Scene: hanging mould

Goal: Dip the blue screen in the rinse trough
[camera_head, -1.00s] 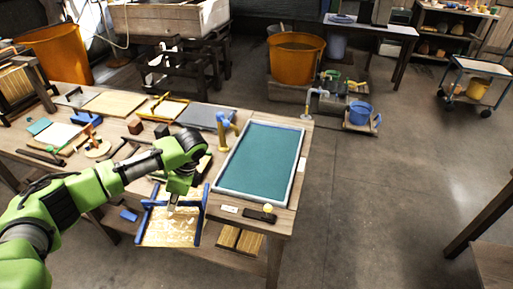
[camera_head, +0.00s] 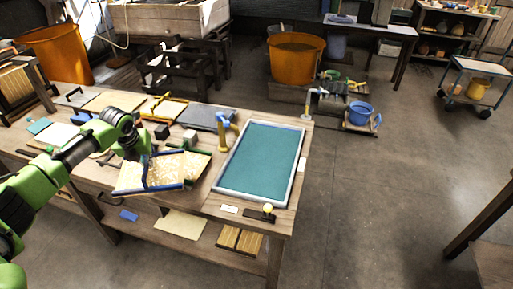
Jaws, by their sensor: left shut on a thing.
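The blue screen (camera_head: 165,171), a blue-edged frame with a pale mottled face, is tilted above the front of the workbench. My left gripper (camera_head: 140,156) is shut on it at its upper left side; the fingertips are partly hidden. The rinse trough appears to be the shallow grey-rimmed tray (camera_head: 297,165) with a flat teal surface, on the bench's right end. The screen is left of this tray and apart from it. My right gripper is not in view.
A yellow and blue tap-like fixture (camera_head: 224,127) stands at the tray's left edge. Small blocks and boards crowd the bench behind the screen. A small dark holder with a yellow knob (camera_head: 267,209) lies before the tray. The floor at right is mostly open.

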